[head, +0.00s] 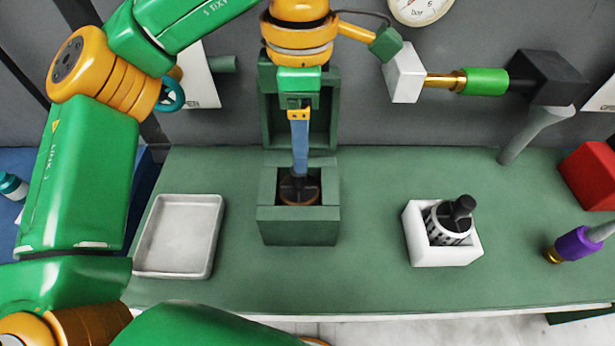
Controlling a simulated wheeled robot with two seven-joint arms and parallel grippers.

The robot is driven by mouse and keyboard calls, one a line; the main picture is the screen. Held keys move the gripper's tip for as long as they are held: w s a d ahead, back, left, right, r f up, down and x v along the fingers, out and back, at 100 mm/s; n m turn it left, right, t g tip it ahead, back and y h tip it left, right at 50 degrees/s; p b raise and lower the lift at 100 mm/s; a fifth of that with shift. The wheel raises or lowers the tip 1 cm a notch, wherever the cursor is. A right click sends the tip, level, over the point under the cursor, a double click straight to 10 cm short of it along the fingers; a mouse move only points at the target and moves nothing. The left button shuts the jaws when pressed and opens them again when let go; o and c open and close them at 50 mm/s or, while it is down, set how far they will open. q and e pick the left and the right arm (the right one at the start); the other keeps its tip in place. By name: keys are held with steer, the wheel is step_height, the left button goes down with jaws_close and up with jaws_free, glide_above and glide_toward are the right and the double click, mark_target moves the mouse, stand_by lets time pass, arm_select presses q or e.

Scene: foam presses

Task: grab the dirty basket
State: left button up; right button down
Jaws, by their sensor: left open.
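A dark basket with a brown rim (299,198) sits in the square opening of a green box-shaped holder (298,228) at the middle of the bench. My left gripper (300,170) points straight down over it, its blue fingers seen edge-on and reaching to the basket's dark top part. The gripper is open; whether the fingers touch the basket cannot be told. A second basket, black and white with a black knob (448,222), sits tilted in a white open box (443,253) on the right. My right gripper is not in view.
A shallow grey tray (178,270) lies empty on the left. A green-and-gold handle (484,81) juts out at the upper right, above a purple-and-gold handle (577,245) and a red block (590,178). The green bench (370,270) is clear between holder and white box.

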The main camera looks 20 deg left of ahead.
mark_target(299, 192)
arm_select(q)
steer(key=s+f, duration=0.1)
steer(key=f, duration=0.1)
steer(key=shift+s+a+f+p, duration=0.15)
steer(key=shift+s+f+p, duration=0.15)
steer(key=shift+s+f, duration=0.1)
step_height(299, 192, down, 3)
steer(key=shift+w+r, duration=0.15)
steer(key=shift+w+f, duration=0.15)
steer(key=shift+f, duration=0.05)
steer(key=c, duration=0.5)
jaws_close()
